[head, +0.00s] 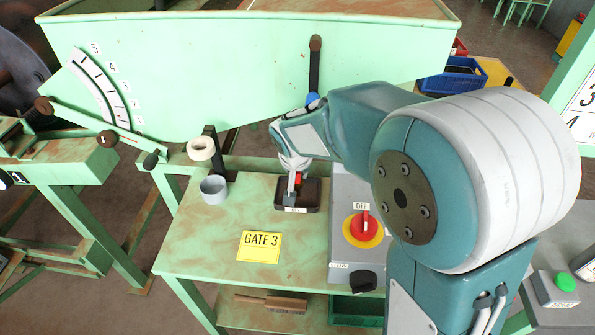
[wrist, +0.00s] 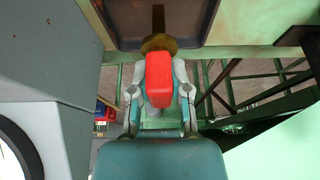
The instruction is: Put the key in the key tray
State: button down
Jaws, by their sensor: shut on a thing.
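The key has a red head (wrist: 172,78) and a brass-coloured shaft (wrist: 158,22) in the wrist view. My gripper (wrist: 160,85) is shut on the red head, one finger on each side. In the head view, my gripper (head: 294,180) is above the small dark key tray (head: 312,197) on the green table, with a bit of the red key head showing between the fingers. The tray also shows at the top of the wrist view (wrist: 195,15), with the key's shaft in front of it. I cannot tell whether the key touches the tray.
A grey box with a red knob (head: 365,226) stands right of the tray. A grey cup (head: 214,188) and a white roll (head: 201,149) are to the left. A yellow GATE 3 sign (head: 259,246) lies in front.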

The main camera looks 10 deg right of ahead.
jog(key=c, duration=0.6)
grip_release()
jog(key=shift+f, duration=0.1)
jog(key=v, duration=1.2)
jog(key=shift+s, duration=0.15)
